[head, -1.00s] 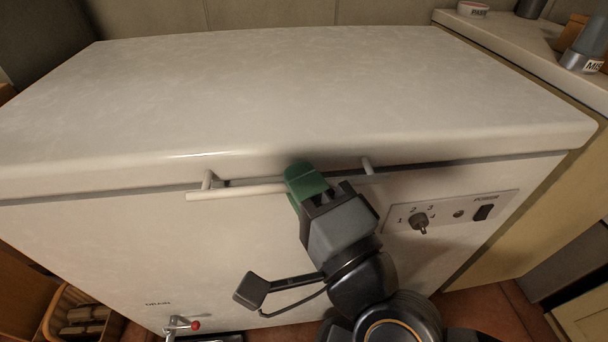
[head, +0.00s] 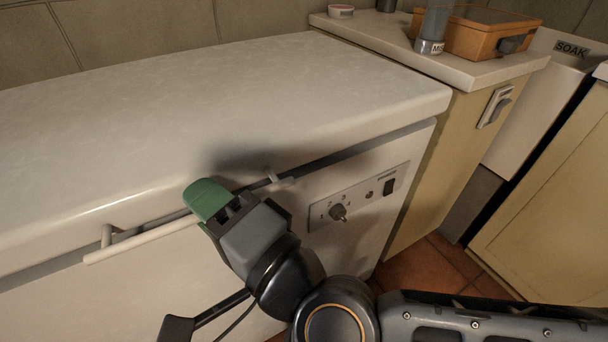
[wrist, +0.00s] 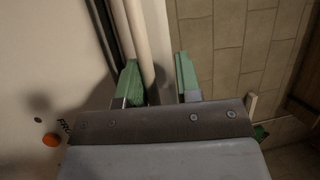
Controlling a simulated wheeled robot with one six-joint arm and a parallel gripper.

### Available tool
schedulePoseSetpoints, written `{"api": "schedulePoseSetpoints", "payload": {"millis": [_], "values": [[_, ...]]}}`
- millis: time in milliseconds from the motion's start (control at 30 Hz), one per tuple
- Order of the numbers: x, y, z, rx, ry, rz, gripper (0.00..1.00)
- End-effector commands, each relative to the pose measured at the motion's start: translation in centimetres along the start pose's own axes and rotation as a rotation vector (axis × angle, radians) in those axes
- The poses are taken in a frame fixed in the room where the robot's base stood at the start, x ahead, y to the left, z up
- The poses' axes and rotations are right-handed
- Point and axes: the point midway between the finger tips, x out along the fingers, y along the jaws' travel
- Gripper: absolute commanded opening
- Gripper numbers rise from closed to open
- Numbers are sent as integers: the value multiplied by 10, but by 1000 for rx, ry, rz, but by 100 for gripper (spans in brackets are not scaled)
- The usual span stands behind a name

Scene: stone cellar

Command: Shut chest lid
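The white chest lid (head: 200,100) lies down over the chest body (head: 380,160), with a thin grey seam between them. I cannot tell if it is fully seated. A pale bar handle (head: 145,242) runs along the lid's front edge on short posts. My gripper (head: 208,198) is at the handle's middle, overlapping the lid's front edge in the head view. In the wrist view my gripper (wrist: 159,82) has its two green fingers apart. The handle bar (wrist: 137,30) runs down between them, closer to the left finger, and does not fill the gap.
A control panel (head: 355,195) with a knob (head: 338,212) is on the chest front, right of my gripper. A counter (head: 440,65) stands against the chest's right side, holding an orange box (head: 490,32) and a grey bottle (head: 432,30). Tiled floor (head: 430,265) shows at lower right.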

Motion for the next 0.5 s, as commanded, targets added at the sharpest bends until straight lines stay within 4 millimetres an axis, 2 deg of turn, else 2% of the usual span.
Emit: {"api": "schedulePoseSetpoints", "payload": {"millis": [33, 267, 500], "values": [[-6, -27, -2, 5, -2, -18, 23], [-36, -75, -6, 13, -5, -24, 23], [-65, -86, -6, 8, -8, -18, 23]]}}
